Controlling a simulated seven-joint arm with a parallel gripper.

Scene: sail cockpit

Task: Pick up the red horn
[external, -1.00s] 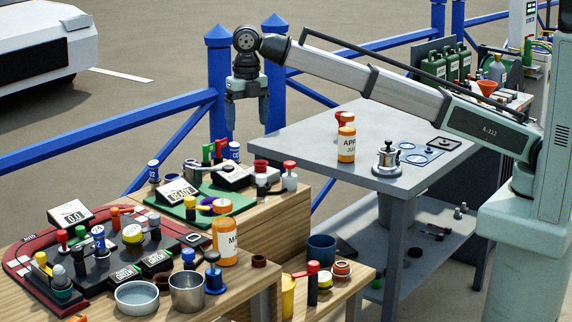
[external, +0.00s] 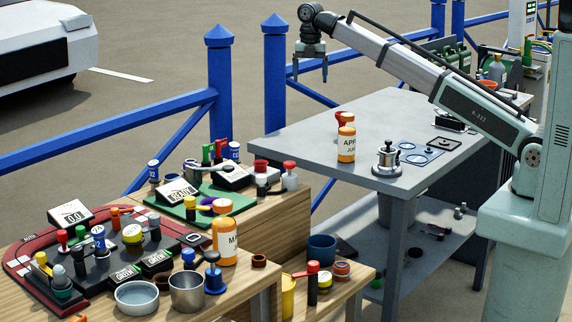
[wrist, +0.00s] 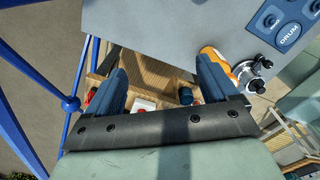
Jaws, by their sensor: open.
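I cannot tell for certain which thing is the red horn. A red piece (external: 341,116) shows behind an orange bottle (external: 347,141) on the grey table, mostly hidden by it. A red-topped dark item (external: 312,268) with a part jutting left stands on the low wooden shelf. A white item with a red top (external: 290,166) and a red cup-like piece (external: 260,166) stand at the wooden bench's far right corner. My gripper (external: 311,78) is open and empty, pointing down, high above the grey table's far left side. Its spread fingers also show in the wrist view (wrist: 161,76).
The grey table (external: 300,134) has clear space at its left. Blue posts (external: 275,70) and rails run behind. The wooden bench is crowded.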

